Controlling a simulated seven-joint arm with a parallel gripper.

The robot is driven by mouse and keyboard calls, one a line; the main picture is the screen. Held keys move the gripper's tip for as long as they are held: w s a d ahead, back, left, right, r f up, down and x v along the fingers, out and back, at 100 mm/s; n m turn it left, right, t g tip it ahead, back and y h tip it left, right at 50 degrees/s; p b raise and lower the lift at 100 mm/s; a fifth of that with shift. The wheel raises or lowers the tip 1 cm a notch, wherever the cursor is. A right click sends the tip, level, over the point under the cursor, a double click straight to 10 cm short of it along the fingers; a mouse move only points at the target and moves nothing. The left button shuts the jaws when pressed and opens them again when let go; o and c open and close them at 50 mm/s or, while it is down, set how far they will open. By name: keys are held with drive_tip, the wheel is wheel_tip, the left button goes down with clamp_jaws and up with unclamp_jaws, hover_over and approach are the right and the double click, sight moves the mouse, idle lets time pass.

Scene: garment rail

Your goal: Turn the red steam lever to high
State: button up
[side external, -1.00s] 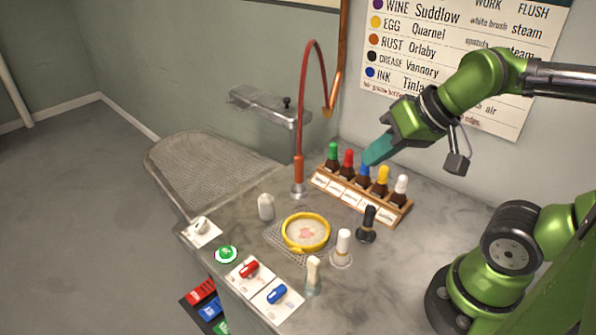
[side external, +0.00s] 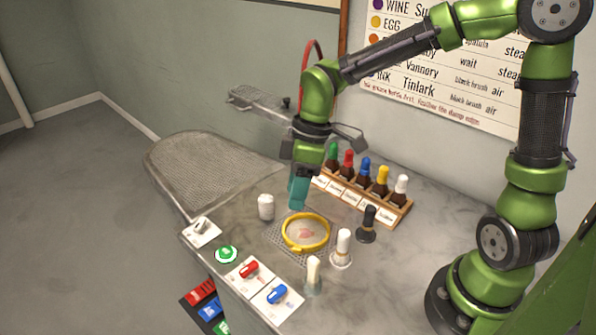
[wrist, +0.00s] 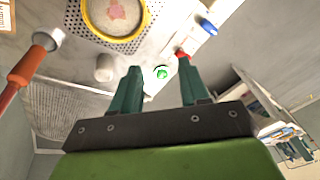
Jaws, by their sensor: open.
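The red steam lever (side external: 248,269) sits on a white plate at the front edge of the counter, beside the blue lever (side external: 277,293). In the wrist view the red lever (wrist: 182,54) shows by the tip of the right finger, partly hidden by it. The blue lever (wrist: 209,27) lies beyond it. My gripper (side external: 296,205) points down above the counter, behind the yellow hoop and well apart from the red lever. In the wrist view my gripper (wrist: 160,85) has its two teal fingers spread with nothing between them.
The yellow hoop (side external: 327,246) holds a stained cloth on a mesh. A green button (side external: 227,254) and a white switch (side external: 201,228) lie left of the levers. Brushes, a white-topped bottle (side external: 343,240) and a rack of coloured bottles (side external: 398,212) stand to the right.

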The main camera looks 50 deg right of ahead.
drive_tip(key=w+a+r+n+y, duration=0.25)
drive_tip(key=a+n, duration=0.25)
drive_tip(key=n, duration=0.3)
drive_tip(key=n+h, duration=0.1)
approach(250, 266)
drive_tip(key=x, duration=0.8)
drive_tip(key=shift+f, duration=0.1)
clamp_jaws()
